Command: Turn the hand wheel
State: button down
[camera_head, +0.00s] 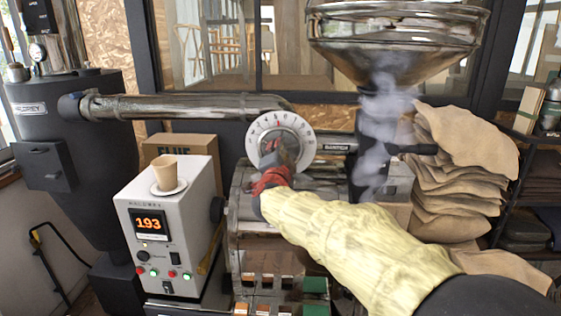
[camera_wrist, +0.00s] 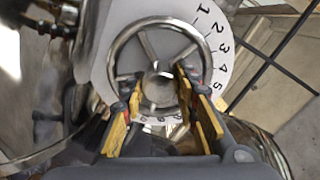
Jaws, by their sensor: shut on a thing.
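The hand wheel (camera_wrist: 196,35) is a metal ring with spokes, in front of a white numbered dial (camera_wrist: 220,50). In the head view the dial (camera_head: 305,128) sits at the end of the horizontal metal pipe, above the roaster drum. My gripper (camera_wrist: 155,100) is at the near side of the wheel, its yellow-padded fingers on either side of the hub and lower spokes. It is shut on the wheel.
A metal hopper (camera_head: 395,40) and drifting smoke are at upper right. Stacked sacks (camera_head: 460,170) stand right of my arm.

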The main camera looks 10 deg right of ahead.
jog(key=m+b, duration=0.4)
jog(key=m, duration=0.1)
jog(key=shift+f+b, duration=0.35)
jog(key=shift+m+b, duration=1.4)
jog(key=shift+m, duration=0.8)
jog(key=c, duration=1.6)
grip_release()
jog(key=shift+c, duration=0.2)
jog(key=shift+r, duration=0.1)
jog(key=v, duration=1.2)
